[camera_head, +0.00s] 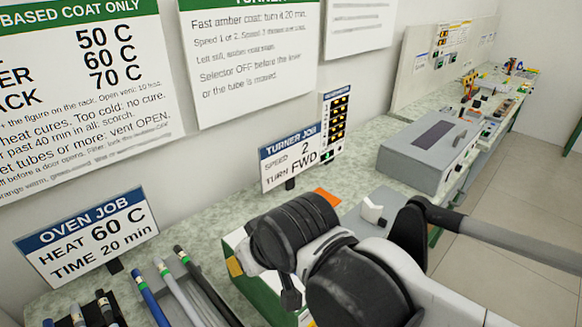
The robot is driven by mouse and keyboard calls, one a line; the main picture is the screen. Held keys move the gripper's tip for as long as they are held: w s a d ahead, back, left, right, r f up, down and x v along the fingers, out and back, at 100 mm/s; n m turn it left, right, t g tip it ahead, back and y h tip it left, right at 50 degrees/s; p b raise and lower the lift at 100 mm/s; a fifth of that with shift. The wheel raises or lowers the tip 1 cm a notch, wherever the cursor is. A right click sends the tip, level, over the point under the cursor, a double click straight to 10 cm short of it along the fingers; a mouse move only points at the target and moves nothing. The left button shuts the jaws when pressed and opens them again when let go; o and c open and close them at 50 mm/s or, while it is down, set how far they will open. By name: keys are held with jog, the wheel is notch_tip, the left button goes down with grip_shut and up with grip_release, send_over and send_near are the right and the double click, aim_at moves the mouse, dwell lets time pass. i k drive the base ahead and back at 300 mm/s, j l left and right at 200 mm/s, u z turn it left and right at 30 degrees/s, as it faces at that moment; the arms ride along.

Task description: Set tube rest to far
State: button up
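I cannot pick out the tube rest for certain in the head view. My dark arm joints cover the middle of the machine below the turner card. A white block (372,211) stands on a grey plate just behind my arm; I cannot tell whether it is the tube rest or a switch. A green and white housing (243,268) shows at the left of my arm. A small dark finger-like part (291,294) hangs below my wrist and seems to be part of my gripper. Its opening and anything between the fingers are hidden.
A turner job card (291,157) reads speed 2, turn FWD; an oven job card (87,240) stands at left. Several tubes (176,293) lie in a rack at the bottom left. A grey box (428,150) sits on the bench at right. The floor at far right is clear.

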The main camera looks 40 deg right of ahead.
aim_at(372, 213)
jog(key=z, duration=1.75)
